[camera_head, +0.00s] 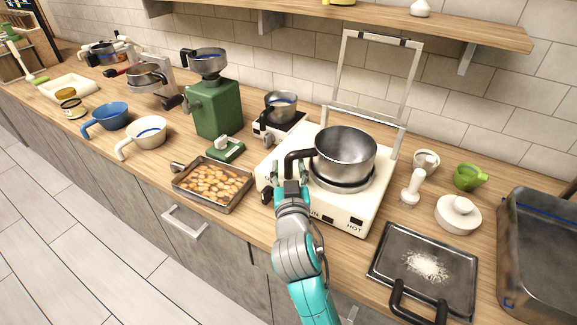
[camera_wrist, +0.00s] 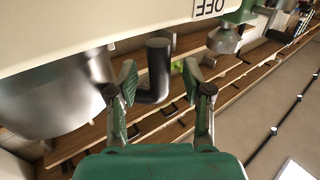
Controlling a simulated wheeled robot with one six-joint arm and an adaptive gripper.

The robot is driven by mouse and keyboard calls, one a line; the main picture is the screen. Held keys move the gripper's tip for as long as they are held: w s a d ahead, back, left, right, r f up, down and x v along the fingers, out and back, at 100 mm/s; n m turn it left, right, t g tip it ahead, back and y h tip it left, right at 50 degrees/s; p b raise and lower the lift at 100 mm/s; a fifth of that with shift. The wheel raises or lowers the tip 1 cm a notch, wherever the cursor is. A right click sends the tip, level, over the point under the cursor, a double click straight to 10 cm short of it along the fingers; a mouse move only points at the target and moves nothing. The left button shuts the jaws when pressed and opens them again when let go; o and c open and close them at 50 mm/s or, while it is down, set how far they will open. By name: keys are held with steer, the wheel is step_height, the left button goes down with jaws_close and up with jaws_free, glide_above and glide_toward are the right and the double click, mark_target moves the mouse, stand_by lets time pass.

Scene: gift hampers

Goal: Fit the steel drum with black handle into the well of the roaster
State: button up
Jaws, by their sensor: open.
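The steel drum (camera_head: 345,153) stands upright on the cream roaster (camera_head: 262,180), over the round metal ring of its well (camera_head: 343,184). I cannot tell how deep it sits. Its black handle (camera_head: 297,158) points left, toward my gripper (camera_head: 290,174). In the wrist view the drum (camera_wrist: 55,95) fills the left side, and its black handle (camera_wrist: 158,65) shows between the spread fingers of my gripper (camera_wrist: 163,85). The fingers are open, with gaps beside the handle. The roaster (camera_wrist: 100,20) crosses the top of that view.
A metal frame (camera_head: 339,75) rises behind the roaster. A tray of nuts (camera_head: 179,189) lies to its left and a dark tray with white powder (camera_head: 392,265) to its right. A green grinder (camera_head: 215,108) and a small pan (camera_head: 280,103) stand behind left.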

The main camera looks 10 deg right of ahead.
steer(key=s+a, duration=0.2)
steer(key=s, duration=0.8)
steer(key=shift+s, duration=0.4)
